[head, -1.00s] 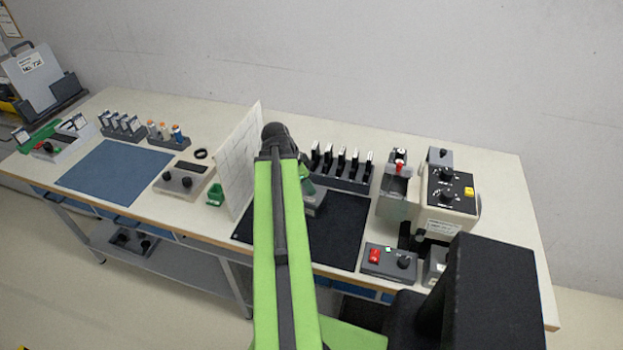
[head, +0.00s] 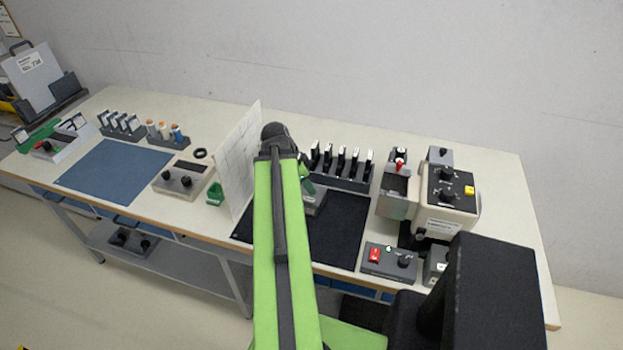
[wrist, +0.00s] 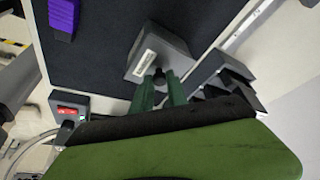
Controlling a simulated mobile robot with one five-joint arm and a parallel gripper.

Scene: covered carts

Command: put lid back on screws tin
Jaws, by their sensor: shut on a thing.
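In the wrist view my gripper (wrist: 160,88) has its two green fingers closed around a small black knob (wrist: 159,76). The knob is at the near side of a grey box-shaped thing with a white label (wrist: 168,45), which looks like the screws tin or its lid. I cannot tell where lid and tin part, or whether they touch. In the head view this grey thing (head: 316,205) shows partly beside my green arm, over the black mat; my gripper is mostly hidden there.
The black mat (head: 345,230) lies around it. A purple block (wrist: 62,16) shows on the mat in the wrist view. A white upright panel (head: 238,160) stands left, a slotted rack (head: 342,180) behind, and a switch box (head: 388,261) and beige machine (head: 447,205) right.

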